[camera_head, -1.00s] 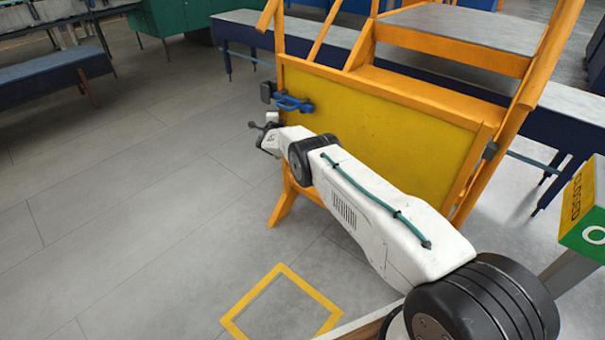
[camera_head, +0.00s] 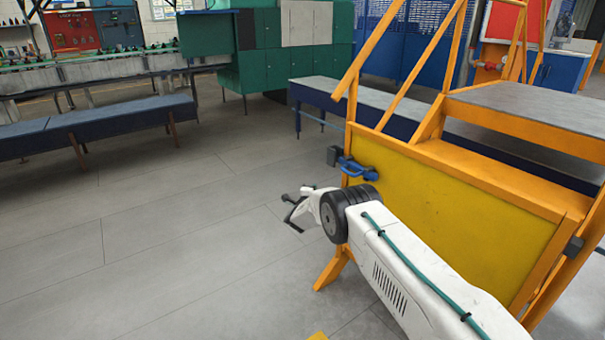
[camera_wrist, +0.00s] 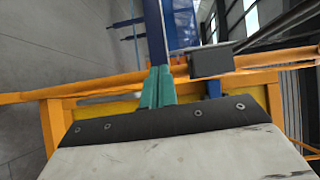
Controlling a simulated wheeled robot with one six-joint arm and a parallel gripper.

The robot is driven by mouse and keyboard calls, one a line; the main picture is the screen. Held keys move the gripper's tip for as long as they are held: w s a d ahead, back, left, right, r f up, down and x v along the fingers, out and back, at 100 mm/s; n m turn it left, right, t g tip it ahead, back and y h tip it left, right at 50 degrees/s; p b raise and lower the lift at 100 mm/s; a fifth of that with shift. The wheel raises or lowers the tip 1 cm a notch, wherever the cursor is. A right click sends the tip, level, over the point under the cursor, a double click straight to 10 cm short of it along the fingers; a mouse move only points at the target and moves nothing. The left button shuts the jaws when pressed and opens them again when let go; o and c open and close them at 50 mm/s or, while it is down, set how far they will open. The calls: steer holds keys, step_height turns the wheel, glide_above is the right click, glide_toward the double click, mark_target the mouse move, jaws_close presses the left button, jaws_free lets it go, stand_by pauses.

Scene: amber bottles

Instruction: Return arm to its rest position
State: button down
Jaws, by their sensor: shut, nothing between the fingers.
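My white arm (camera_head: 405,265), with black joint rings and a teal cable, reaches up from the lower right in the head view. My gripper (camera_head: 292,212) is at its far end, shut and empty, over open floor. It lies left of and below the blue handle (camera_head: 357,168) on the yellow panel, apart from it in the picture.
The orange-framed steps with a yellow panel (camera_head: 465,215) stand close on the right, partly behind my arm. Blue benches (camera_head: 95,130) and green cabinets (camera_head: 270,62) stand farther back. The grey floor (camera_head: 150,230) at left is clear.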

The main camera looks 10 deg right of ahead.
steer(key=s+a+f+n+g+y, duration=0.3)
steer(key=a+f+n+y, duration=0.25)
steer(key=f, duration=0.35)
steer(key=s+a+r+n+g+y, duration=0.2)
steer(key=s+n+g, duration=0.2)
steer(key=s+n, duration=0.1)
steer(key=s+d+r+n+g+y, duration=0.1)
steer(key=s+d+r+n+g, duration=0.15)
steer(key=s+r, duration=0.75)
steer(key=s+d+r+n+g, duration=0.2)
steer(key=s+r+n+g, duration=0.15)
steer(key=s+r, duration=0.6)
steer(key=s+d+r+n+g+y, duration=0.1)
steer(key=s+d+r+n+g, duration=0.2)
steer(key=s+r, duration=0.7)
steer(key=s+d+r+n, duration=0.1)
steer(key=s+d+r, duration=0.2)
steer(key=s, duration=0.9)
steer(key=s+d+r+n+h, duration=0.1)
steer(key=s+d+r, duration=0.2)
steer(key=s, duration=1)
steer(key=s+d+r+n+t+h, duration=0.1)
steer(key=s+d+r, duration=0.1)
steer(key=s+r, duration=0.5)
steer(key=s, duration=0.5)
steer(key=shift+s+d, duration=0.25)
steer(key=shift+d, duration=0.15)
